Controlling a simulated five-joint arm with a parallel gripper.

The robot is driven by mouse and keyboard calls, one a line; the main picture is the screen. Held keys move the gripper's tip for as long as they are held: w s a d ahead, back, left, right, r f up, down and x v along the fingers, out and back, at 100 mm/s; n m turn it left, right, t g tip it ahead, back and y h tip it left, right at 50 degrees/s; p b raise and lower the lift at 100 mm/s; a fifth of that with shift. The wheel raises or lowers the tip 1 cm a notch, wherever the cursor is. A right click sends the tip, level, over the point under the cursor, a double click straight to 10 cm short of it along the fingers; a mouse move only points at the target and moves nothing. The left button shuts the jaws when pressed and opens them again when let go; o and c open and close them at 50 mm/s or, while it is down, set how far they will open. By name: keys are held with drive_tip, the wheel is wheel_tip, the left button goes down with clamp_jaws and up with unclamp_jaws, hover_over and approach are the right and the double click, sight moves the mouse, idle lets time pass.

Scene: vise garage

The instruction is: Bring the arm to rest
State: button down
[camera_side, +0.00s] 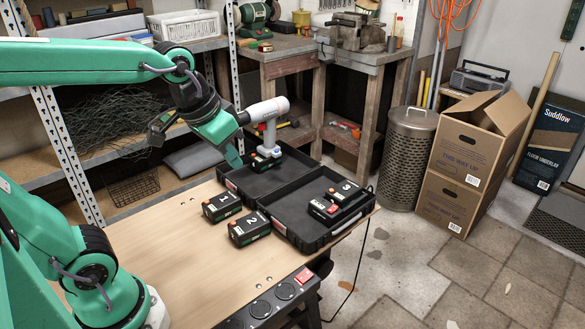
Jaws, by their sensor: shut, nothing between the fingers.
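My green arm reaches in from the left, over the wooden workbench (165,240). My gripper (235,157) is shut and empty, pointing down, just left of the upright grey-white drill (267,112). I cannot tell whether it touches the drill. The drill has a green and black battery (265,161) at its foot and stands at the far part of the open black case (312,238).
Battery 1 (222,207) and battery 2 (249,229) sit on the bench left of the case. Battery 3 (344,193) and a red-marked battery (324,210) lie in the case. A power strip (262,307) runs along the front edge. The bench's left middle is clear.

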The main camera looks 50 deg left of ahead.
drive_tip(key=s+f+t, duration=0.1)
drive_tip(key=s+f, duration=0.1)
drive_tip(key=s, duration=0.4)
drive_tip(key=shift+a, duration=0.25)
idle(0.8)
